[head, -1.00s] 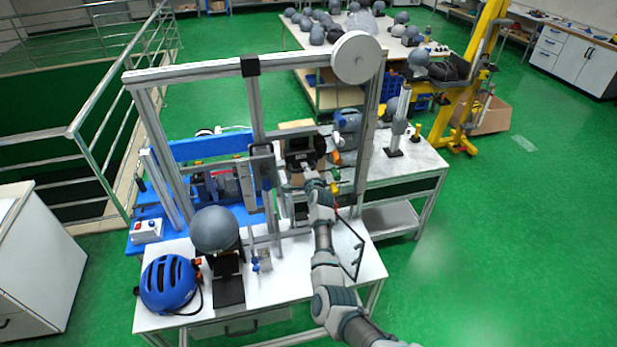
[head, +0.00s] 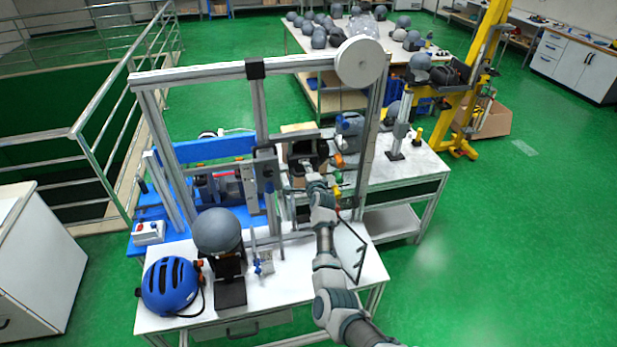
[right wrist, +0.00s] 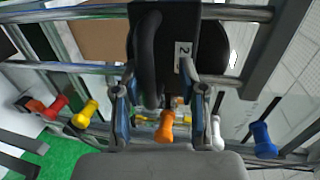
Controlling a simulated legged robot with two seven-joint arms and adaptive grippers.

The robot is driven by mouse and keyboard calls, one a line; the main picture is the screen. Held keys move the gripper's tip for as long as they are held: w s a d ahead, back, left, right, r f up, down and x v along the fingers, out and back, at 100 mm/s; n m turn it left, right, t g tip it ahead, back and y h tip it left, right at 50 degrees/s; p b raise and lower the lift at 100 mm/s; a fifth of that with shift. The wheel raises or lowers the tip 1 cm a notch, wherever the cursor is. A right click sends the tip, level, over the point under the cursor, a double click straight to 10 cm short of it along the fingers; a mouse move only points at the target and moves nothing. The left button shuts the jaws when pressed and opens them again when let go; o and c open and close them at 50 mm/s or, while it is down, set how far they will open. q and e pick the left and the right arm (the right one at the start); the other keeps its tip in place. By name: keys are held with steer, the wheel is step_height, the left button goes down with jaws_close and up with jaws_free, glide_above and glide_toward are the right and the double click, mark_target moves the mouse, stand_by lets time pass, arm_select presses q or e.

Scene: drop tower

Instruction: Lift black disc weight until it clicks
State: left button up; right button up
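The black disc weight (right wrist: 208,45) fills the top middle of the right wrist view. It is dark and round-edged, with a black block and curved bar in front of it and a white label reading 2. My right gripper (right wrist: 158,85) has its two fingers on either side of the block's lower part. The fingers are apart, and I cannot tell whether they press on it. In the head view the weight (head: 306,150) hangs inside the metal frame, and my right gripper (head: 313,180) reaches it from the front, hiding its lower part. My left gripper is out of view.
The drop tower's metal frame (head: 200,74) with a white wheel (head: 360,63) surrounds the work. Coloured knobs, including an orange one (right wrist: 165,127), lie close behind the fingers. A grey headform (head: 218,231) and a blue helmet (head: 170,286) stand at the table's left.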

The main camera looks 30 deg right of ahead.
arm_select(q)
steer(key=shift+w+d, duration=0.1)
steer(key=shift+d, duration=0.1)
arm_select(e)
steer(key=v, duration=1.1)
steer(key=shift+s+a, duration=0.2)
steer(key=shift+s, duration=0.1)
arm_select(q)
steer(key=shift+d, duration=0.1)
arm_select(e)
steer(key=shift+d, duration=0.1)
